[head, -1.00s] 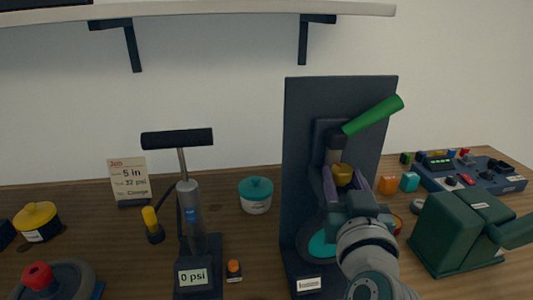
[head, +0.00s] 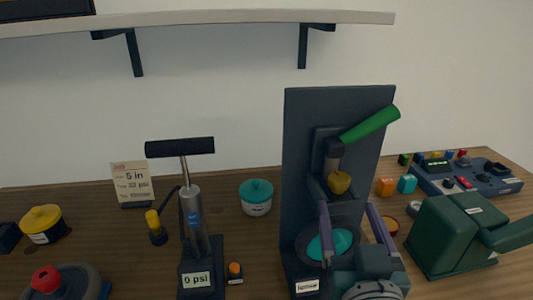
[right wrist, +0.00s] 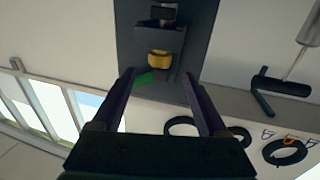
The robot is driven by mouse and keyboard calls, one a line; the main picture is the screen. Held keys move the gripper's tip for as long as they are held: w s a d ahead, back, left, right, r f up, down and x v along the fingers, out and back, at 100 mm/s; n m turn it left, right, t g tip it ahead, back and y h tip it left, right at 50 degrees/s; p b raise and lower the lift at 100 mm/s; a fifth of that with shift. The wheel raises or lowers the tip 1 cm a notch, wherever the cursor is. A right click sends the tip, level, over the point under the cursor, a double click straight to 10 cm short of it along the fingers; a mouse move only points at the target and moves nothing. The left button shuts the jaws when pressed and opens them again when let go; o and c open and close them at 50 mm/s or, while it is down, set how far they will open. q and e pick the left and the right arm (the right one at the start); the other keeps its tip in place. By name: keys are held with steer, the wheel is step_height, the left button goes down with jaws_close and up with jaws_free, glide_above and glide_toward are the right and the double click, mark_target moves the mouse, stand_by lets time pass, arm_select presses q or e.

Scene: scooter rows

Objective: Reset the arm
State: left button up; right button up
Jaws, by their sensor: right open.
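My right gripper (head: 347,225) is open, its two purple fingers spread apart with nothing between them. It stands in front of the dark press (head: 300,130), low and near the teal disc (head: 322,246) at the press's base. The press has a green lever (head: 369,124) tilted up to the right and a yellow knob (head: 339,182) above my fingers. In the right wrist view the open fingers (right wrist: 160,98) point toward the press panel, and the yellow knob (right wrist: 159,59) shows beyond the fingertips, apart from them. My left gripper is not in view.
A floor pump (head: 192,215) reading 0 psi and a teal-lidded pot (head: 256,197) stand left of the press. A job card (head: 132,184) reads 5 in. A dark green machine (head: 448,235) and a blue control panel (head: 467,180) stand at the right. A shelf (head: 220,17) hangs above.

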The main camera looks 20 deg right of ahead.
steer(key=v, duration=0.2)
steer(key=shift+s+a, duration=0.2)
steer(key=shift+s, duration=0.15)
